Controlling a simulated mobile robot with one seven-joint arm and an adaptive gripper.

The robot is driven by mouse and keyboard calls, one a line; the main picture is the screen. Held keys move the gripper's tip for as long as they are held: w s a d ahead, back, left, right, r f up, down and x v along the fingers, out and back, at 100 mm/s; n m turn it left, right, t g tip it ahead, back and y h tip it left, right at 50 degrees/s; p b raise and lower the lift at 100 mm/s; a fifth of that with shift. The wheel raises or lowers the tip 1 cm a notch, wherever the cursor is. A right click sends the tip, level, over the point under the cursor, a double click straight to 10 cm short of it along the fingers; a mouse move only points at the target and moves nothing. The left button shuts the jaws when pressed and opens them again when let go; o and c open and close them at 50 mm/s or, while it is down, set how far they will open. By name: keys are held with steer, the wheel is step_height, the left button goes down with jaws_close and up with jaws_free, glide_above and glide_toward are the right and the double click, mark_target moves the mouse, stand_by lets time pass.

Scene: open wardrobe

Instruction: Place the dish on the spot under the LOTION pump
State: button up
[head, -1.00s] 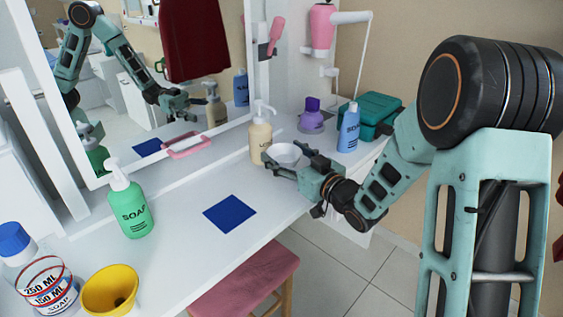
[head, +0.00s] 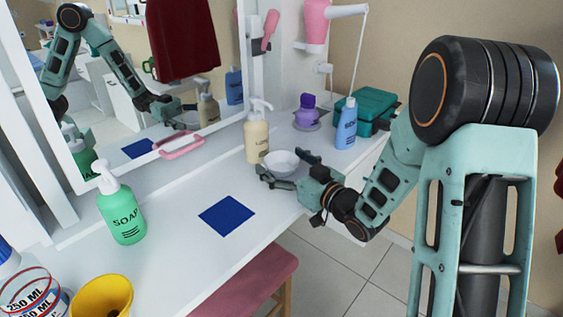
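The white dish (head: 282,165) sits on the white counter, just right of and in front of the cream lotion bottle (head: 257,138). The pump spout (head: 264,104) on the bottle points toward the dish's side. My gripper (head: 280,164) is open, with one finger on the dish's near left side and the other on its right. The fingers are spread around the dish; whether either touches it I cannot tell. The dish looks level. No marked spot is visible under the dish.
A blue square (head: 227,216) lies on the counter near its front edge. A green soap bottle (head: 122,208), yellow cup (head: 102,297), purple bottle (head: 307,110), blue bottle (head: 347,124) and teal box (head: 374,108) stand around. A pink stool (head: 245,285) stands below.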

steer(key=shift+r, duration=0.1)
steer(key=shift+r+p, duration=0.2)
steer(key=shift+p, duration=0.1)
steer(key=p+v, duration=0.1)
steer(key=v, duration=1.1)
steer(key=shift+f+p, duration=0.15)
steer(key=shift+p, duration=0.2)
